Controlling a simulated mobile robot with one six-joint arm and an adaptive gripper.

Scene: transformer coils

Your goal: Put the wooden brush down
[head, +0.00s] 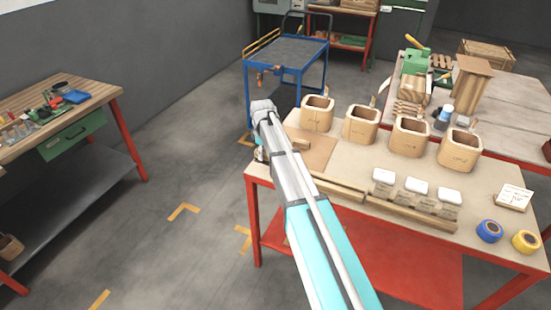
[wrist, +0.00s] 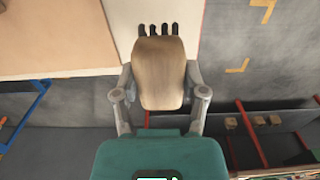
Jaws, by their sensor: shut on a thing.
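The wooden brush (wrist: 160,72) fills the middle of the wrist view, its pale wooden body toward me and several dark tufts at its far end. My gripper (wrist: 160,88) is shut on it, one finger on each side. Beyond the brush show the pale table top and a brown board (wrist: 55,40) to its left. In the head view my arm reaches to the left end of the workbench (head: 345,205); its wrist hides most of the gripper and brush there. I cannot tell whether the brush touches the table.
Several wooden coil boxes (head: 316,114) stand along the bench, with white-topped blocks (head: 416,187) in front. Blue tape (head: 489,231) and yellow tape (head: 526,242) lie at the right. A blue cart (head: 287,62) stands behind. The brown board (head: 313,152) near my wrist looks mostly bare.

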